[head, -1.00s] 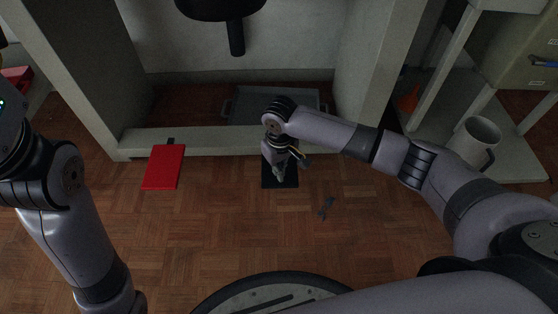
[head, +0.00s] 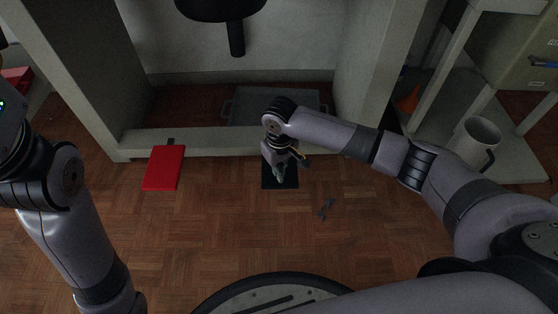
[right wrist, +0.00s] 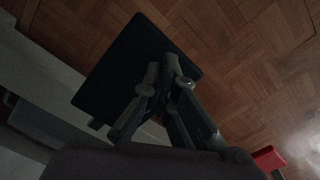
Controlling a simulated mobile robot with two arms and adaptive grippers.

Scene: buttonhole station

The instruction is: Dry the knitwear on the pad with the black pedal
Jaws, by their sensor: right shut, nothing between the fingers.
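The black pedal (head: 289,180) lies on the wooden floor in front of the station's base bar, and it also shows in the right wrist view (right wrist: 125,62). My right gripper (head: 280,177) is shut and empty, pointing down over the pedal. In the right wrist view its fingertips (right wrist: 162,68) overlap the pedal; I cannot tell whether they touch it. My left arm is at the left edge of the head view, with its gripper out of the frame. The knitwear and the pad are not in view.
A red pedal (head: 163,168) lies on the floor to the left. A grey tray (head: 252,106) sits behind the base bar. A white mug (head: 474,140) stands on the low shelf at right.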

